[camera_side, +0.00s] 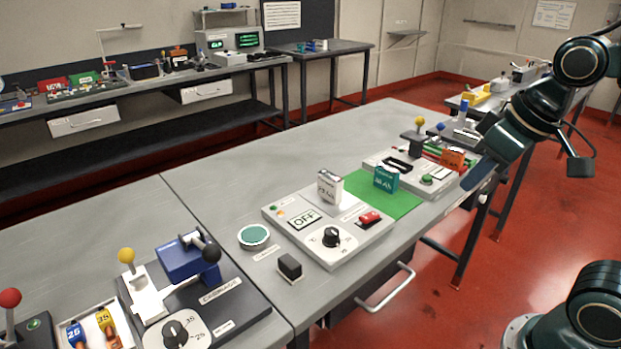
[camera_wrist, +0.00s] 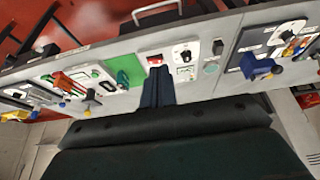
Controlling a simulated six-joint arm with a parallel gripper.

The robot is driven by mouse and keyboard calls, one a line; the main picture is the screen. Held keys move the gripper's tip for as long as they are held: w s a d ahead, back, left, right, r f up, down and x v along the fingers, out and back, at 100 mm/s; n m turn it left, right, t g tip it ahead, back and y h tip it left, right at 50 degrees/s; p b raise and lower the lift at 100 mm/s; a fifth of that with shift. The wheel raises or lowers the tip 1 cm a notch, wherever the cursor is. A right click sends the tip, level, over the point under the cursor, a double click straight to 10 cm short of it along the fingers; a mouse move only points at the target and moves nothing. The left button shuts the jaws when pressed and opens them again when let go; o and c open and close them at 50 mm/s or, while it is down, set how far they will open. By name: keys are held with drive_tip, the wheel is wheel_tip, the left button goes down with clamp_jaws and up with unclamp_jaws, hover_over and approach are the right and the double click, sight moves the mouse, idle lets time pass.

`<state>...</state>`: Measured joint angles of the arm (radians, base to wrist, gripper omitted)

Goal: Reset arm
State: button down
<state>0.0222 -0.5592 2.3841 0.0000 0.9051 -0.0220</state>
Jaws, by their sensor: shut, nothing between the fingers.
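My gripper (camera_side: 471,184) hangs at the right edge of the workbench in the side view, at the end of my bent arm. In the wrist view its dark fingers (camera_wrist: 158,86) are together with nothing between them. A teal battery block (camera_side: 386,179) stands on the green mat (camera_side: 400,205). My gripper is apart from both blocks.
A second panel (camera_side: 385,164) with an orange block (camera_side: 452,159) lies close to my gripper. A blue device with a yellow-knobbed lever (camera_side: 126,256) and a tray of numbered batteries (camera_side: 95,328) are at the front left. The bench behind the panels is clear.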

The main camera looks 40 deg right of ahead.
drive_tip(key=shift+t, duration=0.4)
drive_tip(key=s, duration=0.4)
drive_tip(key=shift+s+a+f, duration=0.1)
drive_tip(key=shift+a+f, duration=0.15)
drive_tip(key=shift+f, duration=0.15)
